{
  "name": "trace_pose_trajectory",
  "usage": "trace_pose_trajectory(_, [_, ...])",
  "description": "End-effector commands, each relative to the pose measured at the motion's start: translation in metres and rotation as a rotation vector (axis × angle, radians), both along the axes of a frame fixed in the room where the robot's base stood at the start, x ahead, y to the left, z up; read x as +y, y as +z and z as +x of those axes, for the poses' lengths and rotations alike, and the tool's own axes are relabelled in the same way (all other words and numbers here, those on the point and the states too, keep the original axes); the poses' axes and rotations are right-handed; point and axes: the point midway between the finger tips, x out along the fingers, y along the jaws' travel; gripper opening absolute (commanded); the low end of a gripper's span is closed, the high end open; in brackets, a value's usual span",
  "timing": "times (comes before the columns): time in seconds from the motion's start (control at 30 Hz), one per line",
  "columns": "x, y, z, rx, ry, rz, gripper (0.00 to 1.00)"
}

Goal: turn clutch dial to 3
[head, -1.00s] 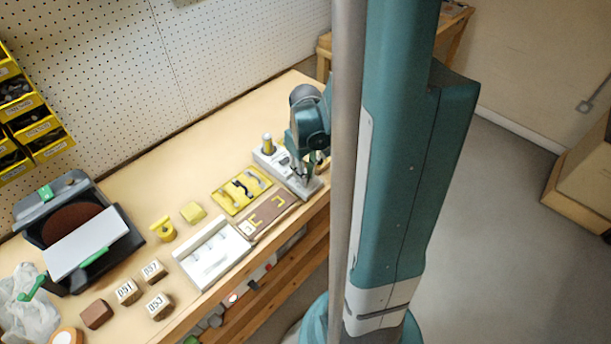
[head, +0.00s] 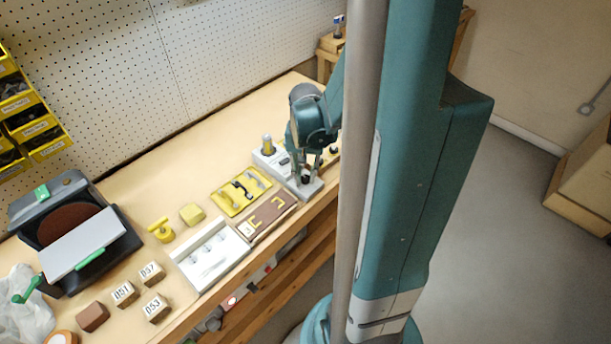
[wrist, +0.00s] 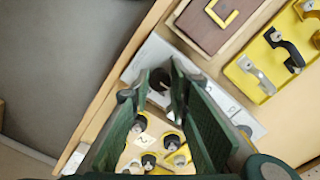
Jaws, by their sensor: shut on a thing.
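A yellow tray (head: 232,207) with dark and silver handles and a brown board (head: 262,222) with yellow brackets lie to the left.

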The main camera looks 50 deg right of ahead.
Motion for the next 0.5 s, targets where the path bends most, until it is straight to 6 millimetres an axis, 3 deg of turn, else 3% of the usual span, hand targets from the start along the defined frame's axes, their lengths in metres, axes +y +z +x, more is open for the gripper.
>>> trace_pose_trajectory(0.5, [-0.0002,0.0,0.0001,0.0,-0.05,0.0,0.07])
